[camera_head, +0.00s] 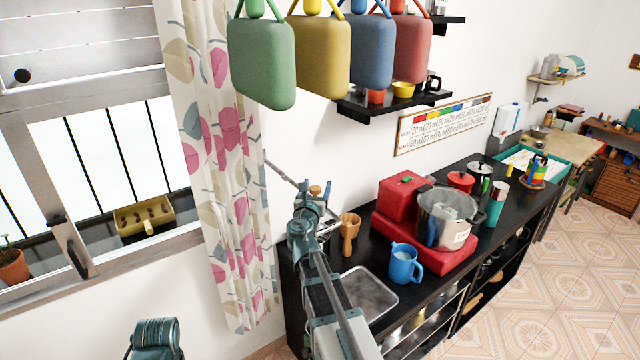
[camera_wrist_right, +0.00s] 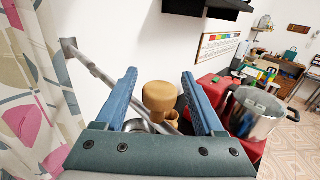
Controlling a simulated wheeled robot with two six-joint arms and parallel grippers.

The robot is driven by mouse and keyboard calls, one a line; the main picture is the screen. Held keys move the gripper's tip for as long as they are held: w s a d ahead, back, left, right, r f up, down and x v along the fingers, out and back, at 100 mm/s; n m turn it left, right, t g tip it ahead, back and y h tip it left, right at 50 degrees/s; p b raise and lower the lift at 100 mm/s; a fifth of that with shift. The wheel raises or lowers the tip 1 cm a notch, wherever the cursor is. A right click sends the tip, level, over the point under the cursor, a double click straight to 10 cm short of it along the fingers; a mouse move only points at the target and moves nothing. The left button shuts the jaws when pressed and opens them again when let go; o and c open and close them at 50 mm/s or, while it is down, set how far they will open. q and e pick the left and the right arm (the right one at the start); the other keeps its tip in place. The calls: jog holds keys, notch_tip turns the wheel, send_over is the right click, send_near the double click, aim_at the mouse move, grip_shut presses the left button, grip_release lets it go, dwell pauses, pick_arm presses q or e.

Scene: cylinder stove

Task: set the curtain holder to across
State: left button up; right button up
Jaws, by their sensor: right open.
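The curtain holder (camera_head: 281,173) is a thin grey metal bar beside the right edge of the patterned curtain (camera_head: 228,150). In the right wrist view the bar (camera_wrist_right: 92,67) runs from a wall mount on the left down to the right, passing behind my left-hand finger and showing between the fingers. My right gripper (camera_head: 315,192) is at the bar's lower right end in the head view. Its two blue fingers (camera_wrist_right: 158,76) are apart and not closed on the bar; whether either touches it I cannot tell. My left gripper is not in view.
A black counter (camera_head: 375,262) below holds a wooden mortar (camera_head: 349,234), blue mug (camera_head: 404,263), steel pot (camera_head: 446,217) and red stove. Coloured bags (camera_head: 320,55) hang above, beside a black shelf (camera_head: 385,104). The window is at left.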

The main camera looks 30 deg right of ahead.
jog(key=shift+w+d, duration=0.3)
jog(key=shift+w, duration=0.1)
grip_shut()
dwell(1.2)
